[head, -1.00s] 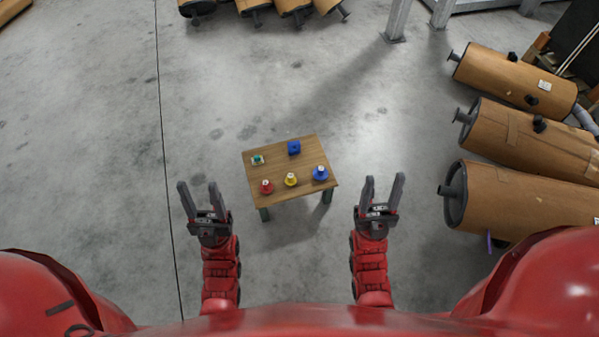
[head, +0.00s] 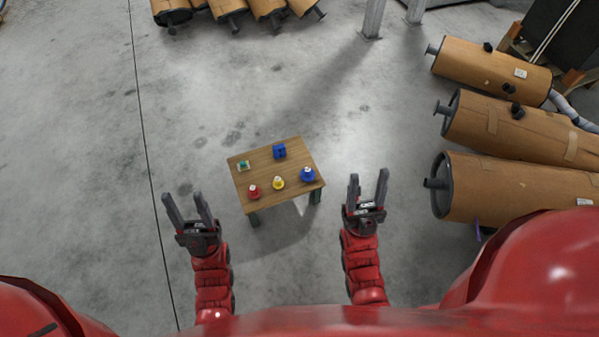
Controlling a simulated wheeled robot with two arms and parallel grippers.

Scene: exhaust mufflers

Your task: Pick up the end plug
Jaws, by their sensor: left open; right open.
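A small wooden table (head: 270,169) stands in front of me on the floor. Along its near side are a red round piece (head: 254,191), a yellow round piece (head: 278,184) and a blue round piece (head: 308,175), each with a pale top. Further back are a blue block (head: 279,152) and a small green and white item (head: 243,165). I cannot tell which of these is the end plug. My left gripper (head: 188,205) is open and empty, left of the table. My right gripper (head: 368,187) is open and empty, right of the table. Neither touches anything.
Large brown wrapped mufflers (head: 520,130) lie on the right, the closest beyond my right gripper. More brown mufflers (head: 230,10) lie at the top. A grey metal post (head: 373,18) stands at the top right. The concrete floor around the table is clear.

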